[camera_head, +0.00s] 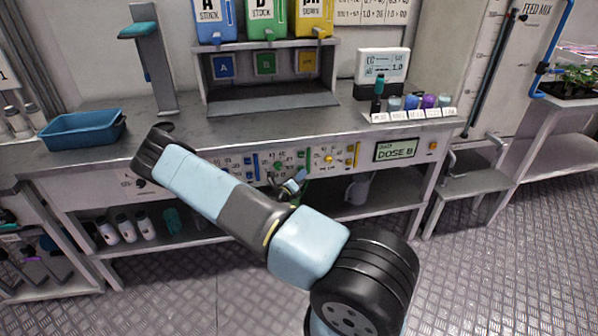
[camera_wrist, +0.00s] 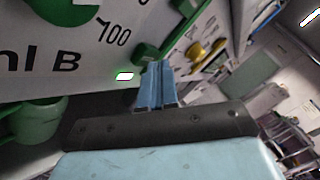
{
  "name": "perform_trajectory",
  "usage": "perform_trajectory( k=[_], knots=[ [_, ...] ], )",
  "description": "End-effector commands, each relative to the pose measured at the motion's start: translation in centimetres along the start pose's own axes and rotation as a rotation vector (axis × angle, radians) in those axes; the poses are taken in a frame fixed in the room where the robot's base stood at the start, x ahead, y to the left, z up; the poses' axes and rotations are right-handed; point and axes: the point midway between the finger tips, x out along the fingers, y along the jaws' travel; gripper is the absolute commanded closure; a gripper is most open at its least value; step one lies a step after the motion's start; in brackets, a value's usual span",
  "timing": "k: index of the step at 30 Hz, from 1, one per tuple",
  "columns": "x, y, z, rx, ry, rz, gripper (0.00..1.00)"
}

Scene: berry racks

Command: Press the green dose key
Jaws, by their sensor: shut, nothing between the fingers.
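The dosing panel runs along the bench front, with blue, green and yellow groups of controls. In the wrist view a green key (camera_wrist: 145,53) stands out from the white panel, just beyond my fingertips. My gripper (camera_wrist: 157,66) has its blue fingers together, with nothing between them. The gap between fingertips and key is very small, and I cannot tell whether they touch. In the head view my gripper (camera_head: 296,181) is in front of the green group, beside the green knob (camera_head: 278,167), and partly hides that area. The display (camera_head: 396,150) reads DOSE B.
A yellow knob (camera_wrist: 196,50) stands out beyond my fingers in the wrist view, with a large green dial (camera_wrist: 70,8) at upper left. A blue tray (camera_head: 83,130) sits on the bench.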

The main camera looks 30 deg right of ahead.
Motion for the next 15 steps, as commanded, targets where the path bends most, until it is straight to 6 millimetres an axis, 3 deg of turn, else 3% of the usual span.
perform_trajectory(
  k=[15],
  knots=[
    [-0.8,-0.56,-0.55,-0.001,0.0,0.0,1.0]
  ],
)
